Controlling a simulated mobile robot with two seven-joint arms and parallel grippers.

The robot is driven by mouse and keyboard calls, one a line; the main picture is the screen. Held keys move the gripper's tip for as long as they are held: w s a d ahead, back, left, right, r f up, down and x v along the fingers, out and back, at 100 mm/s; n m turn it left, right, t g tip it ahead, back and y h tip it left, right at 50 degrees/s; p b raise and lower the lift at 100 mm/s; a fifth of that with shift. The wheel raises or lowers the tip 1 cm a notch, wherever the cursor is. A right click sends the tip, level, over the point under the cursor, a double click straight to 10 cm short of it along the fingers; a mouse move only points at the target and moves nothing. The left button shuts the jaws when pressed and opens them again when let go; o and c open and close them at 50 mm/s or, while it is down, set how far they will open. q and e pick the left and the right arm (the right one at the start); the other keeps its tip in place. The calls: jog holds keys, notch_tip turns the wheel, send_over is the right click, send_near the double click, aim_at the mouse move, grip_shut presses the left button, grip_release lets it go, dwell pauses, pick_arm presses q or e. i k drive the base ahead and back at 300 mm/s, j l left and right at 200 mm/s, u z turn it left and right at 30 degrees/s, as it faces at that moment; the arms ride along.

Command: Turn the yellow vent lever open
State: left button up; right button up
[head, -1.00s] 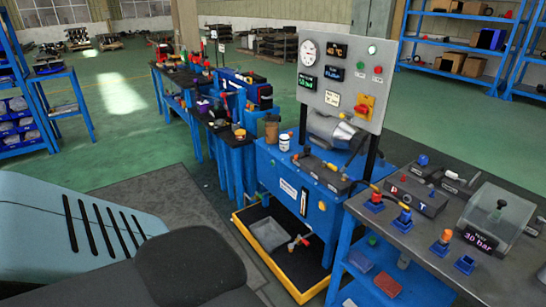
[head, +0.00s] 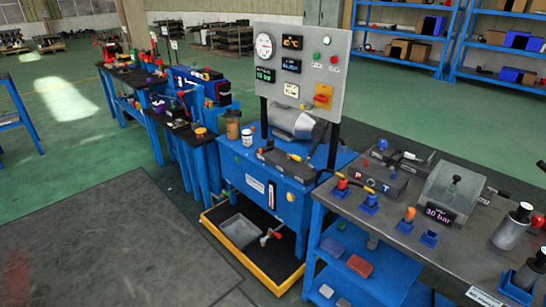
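Small yellow parts show on a dark valve block (head: 275,160) on top of the blue power unit (head: 240,165). One yellow piece (head: 294,157) sits near the middle of the block. Neither of my grippers is in view.
A gauge panel (head: 290,95) stands behind the unit. A yellow-rimmed drip tray (head: 236,262) lies below. A grey-topped bench (head: 400,225) with a "30 bar" display box (head: 455,195) stands right. Open floor (head: 100,240) lies at front left.

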aim_at(296, 158)
jog(key=i+z, duration=0.1)
jog(key=z, duration=0.25)
jog(key=j+z, duration=0.1)
jog(key=z, duration=0.2)
jog(key=i+j+z, duration=0.1)
jog(key=z, duration=0.25)
jog(key=i+j+z, duration=0.2)
jog(key=j+z, duration=0.2)
jog(key=j, duration=0.15)
jog(key=i+j+z, duration=0.2)
jog(key=j+z, duration=0.2)
jog(key=j, duration=0.8)
jog(key=i+j, duration=0.1)
jog(key=j, duration=0.4)
jog(key=i+j, duration=0.1)
jog(key=j, duration=0.4)
jog(key=i+j, duration=0.1)
jog(key=j, duration=0.4)
